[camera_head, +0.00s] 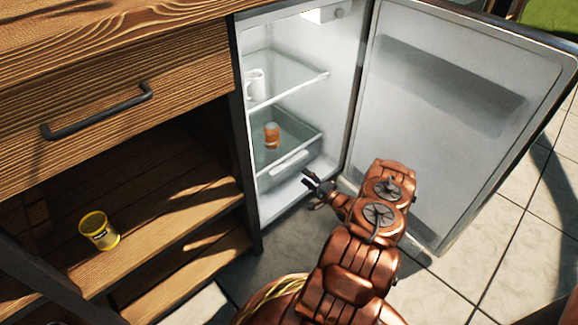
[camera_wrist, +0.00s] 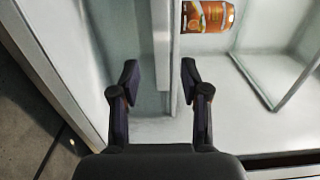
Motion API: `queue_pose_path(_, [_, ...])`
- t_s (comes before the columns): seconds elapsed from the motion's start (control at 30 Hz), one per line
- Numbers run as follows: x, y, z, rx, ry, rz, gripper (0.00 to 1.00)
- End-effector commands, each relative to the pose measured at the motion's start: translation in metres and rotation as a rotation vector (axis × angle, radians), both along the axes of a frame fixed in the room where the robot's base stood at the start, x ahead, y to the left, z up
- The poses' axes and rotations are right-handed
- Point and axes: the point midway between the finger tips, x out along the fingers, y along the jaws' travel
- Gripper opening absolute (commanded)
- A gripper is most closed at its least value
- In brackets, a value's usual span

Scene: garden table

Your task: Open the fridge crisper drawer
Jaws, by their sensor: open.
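The crisper drawer (camera_head: 283,175) is the clear bin at the bottom of the open fridge, with a pale handle (camera_head: 290,164) across its front. It looks shut in the head view. My gripper (camera_head: 314,187) is just in front of the drawer, low and near the right end of the handle. In the wrist view my gripper (camera_wrist: 159,80) is open, with one dark finger on each side of a pale upright bar (camera_wrist: 161,40), which looks like the handle or drawer front. I see no clear contact with the fingers.
An orange can (camera_head: 272,135) stands above the drawer and shows in the wrist view (camera_wrist: 207,16). A white mug (camera_head: 255,84) is on the upper shelf (camera_head: 290,92). The fridge door (camera_head: 440,120) stands wide open at right.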

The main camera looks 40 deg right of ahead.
Motion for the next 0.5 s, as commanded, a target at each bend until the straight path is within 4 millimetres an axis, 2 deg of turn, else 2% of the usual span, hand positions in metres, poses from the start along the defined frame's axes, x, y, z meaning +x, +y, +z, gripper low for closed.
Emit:
queue_pose_path(0.3, [0.043, 0.000, -0.003, -0.003, 0.000, 0.002, 0.46])
queue_pose_path(0.5, [0.065, -0.002, -0.002, -0.003, 0.001, 0.000, 0.46])
